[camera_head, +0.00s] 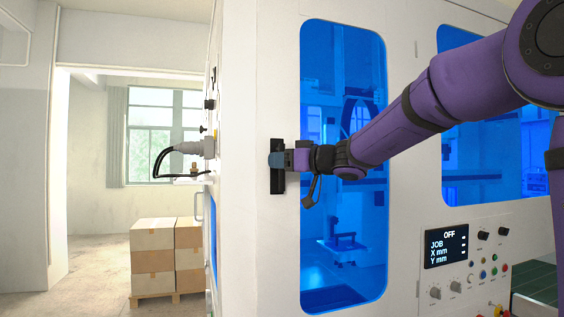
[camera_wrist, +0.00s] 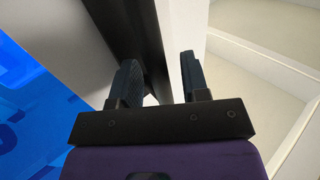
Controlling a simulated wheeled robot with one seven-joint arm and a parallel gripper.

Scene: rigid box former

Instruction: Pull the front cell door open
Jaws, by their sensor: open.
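The front cell door is a white panel (camera_head: 282,235) with a tall blue window (camera_head: 343,90). Its black handle (camera_head: 277,183) is upright near the door's left edge. My gripper (camera_head: 275,159) is at the handle, and its fingers hide the handle's middle in the head view. In the wrist view my gripper (camera_wrist: 163,80) shows its two dark fingers apart. The black handle (camera_wrist: 137,30) runs up beside and behind the left finger there. I cannot tell whether a finger touches it.
A control panel with a display reading OFF (camera_head: 446,246) is right of the door. Stacked cardboard boxes (camera_head: 153,250) stand on a pallet at the left, beyond the machine's corner. A cable connector (camera_head: 200,148) sticks out from the machine's left side. Open floor (camera_head: 100,260) lies near the boxes.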

